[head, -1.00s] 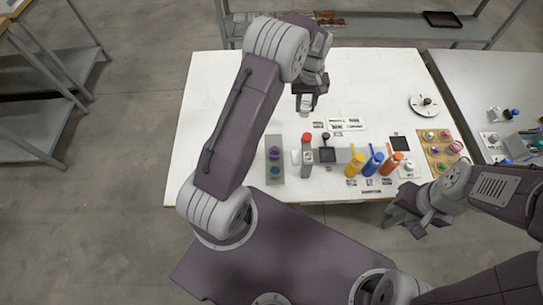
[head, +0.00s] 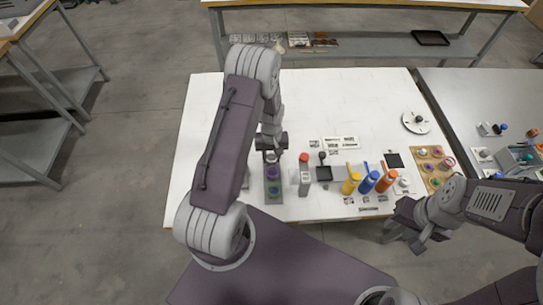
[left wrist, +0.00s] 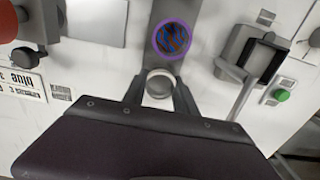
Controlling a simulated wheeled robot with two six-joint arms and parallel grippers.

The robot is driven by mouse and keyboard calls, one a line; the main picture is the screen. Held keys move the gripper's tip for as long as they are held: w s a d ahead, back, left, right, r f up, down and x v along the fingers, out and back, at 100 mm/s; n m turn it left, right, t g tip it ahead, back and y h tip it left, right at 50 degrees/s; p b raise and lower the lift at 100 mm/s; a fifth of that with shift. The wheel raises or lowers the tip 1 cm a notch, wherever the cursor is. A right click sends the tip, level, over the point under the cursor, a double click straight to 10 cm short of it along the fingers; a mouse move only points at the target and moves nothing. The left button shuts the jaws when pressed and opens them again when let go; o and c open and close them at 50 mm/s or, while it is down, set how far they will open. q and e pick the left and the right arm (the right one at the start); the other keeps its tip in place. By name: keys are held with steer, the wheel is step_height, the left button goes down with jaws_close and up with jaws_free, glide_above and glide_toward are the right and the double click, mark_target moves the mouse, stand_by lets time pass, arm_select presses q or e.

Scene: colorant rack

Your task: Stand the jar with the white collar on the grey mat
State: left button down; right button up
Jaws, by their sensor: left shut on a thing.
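My left gripper (head: 271,153) is shut on the jar with the white collar (left wrist: 160,84), which shows between its two fingers in the left wrist view. The jar is over the far end of the grey mat (head: 273,199), a long narrow strip on the white table. Whether its base touches the mat cannot be told. A purple-collared jar (head: 272,173) and a green-collared jar (head: 273,190) stand in line on the mat, nearer me. The purple one also shows just past the fingers in the left wrist view (left wrist: 173,38). My right gripper (head: 418,228) is open and empty, off the table's front edge.
A tan board (head: 434,180) with ringed jars lies farther right.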

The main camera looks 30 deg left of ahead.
arm_select(q)
steer(key=shift+f, duration=0.1)
steer(key=c, duration=1)
jaws_free()
steer(key=shift+o, duration=0.2)
step_height(320, 180, up, 12)
steer(key=s+d+r+m, duration=0.2)
steer(key=s+d+m, duration=0.1)
steer(key=s, duration=0.3)
steer(key=s+d+r+m+t, duration=0.1)
steer(key=s+d+r+m, duration=0.2)
steer(key=s, duration=0.3)
steer(key=shift+s+d+b, duration=0.3)
steer(key=shift+d+b, duration=0.1)
steer(key=shift+d, duration=0.3)
